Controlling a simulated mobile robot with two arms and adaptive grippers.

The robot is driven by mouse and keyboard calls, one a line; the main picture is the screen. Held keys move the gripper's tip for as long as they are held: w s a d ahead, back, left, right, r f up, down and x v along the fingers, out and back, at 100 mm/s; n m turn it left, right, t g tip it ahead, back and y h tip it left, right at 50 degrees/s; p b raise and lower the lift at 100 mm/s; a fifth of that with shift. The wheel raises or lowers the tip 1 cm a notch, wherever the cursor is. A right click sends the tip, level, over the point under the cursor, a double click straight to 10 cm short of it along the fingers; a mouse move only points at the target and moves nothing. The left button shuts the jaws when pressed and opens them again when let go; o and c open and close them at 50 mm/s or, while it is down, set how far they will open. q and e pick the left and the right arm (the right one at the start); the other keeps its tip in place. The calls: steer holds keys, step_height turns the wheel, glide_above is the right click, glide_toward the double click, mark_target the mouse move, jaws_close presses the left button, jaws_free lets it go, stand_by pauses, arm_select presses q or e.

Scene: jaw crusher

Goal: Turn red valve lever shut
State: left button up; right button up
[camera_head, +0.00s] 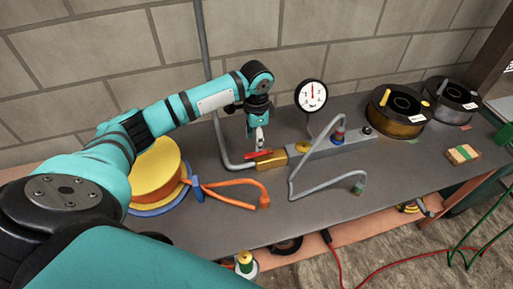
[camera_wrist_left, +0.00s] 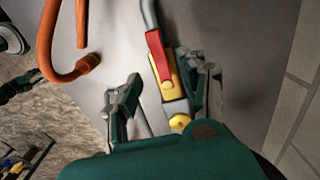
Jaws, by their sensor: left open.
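The red valve lever (camera_head: 258,154) sits on a brass valve body (camera_head: 272,162) at the end of the grey pipe on the bench. In the left wrist view the red lever (camera_wrist_left: 158,57) lies roughly along the line of the pipe, over the brass body (camera_wrist_left: 169,82). My left gripper (camera_head: 260,143) points down above the valve. In the wrist view its open fingers (camera_wrist_left: 166,92) stand on either side of the valve, with no clear contact. The head view does not show the fingertips clearly. My right gripper is not in view.
A round gauge (camera_head: 311,95) and grey manifold (camera_head: 335,145) stand right of the valve. An orange hose (camera_head: 235,190) and yellow reel (camera_head: 157,165) lie left. Dark reels (camera_head: 398,110) stand at the far right. A block wall (camera_head: 330,40) is behind. The front bench surface (camera_head: 235,225) is clear.

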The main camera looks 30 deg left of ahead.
mark_target(256, 153)
arm_select(q)
steer(key=shift+f, duration=2.75)
steer(key=shift+s, duration=0.1)
jaws_close()
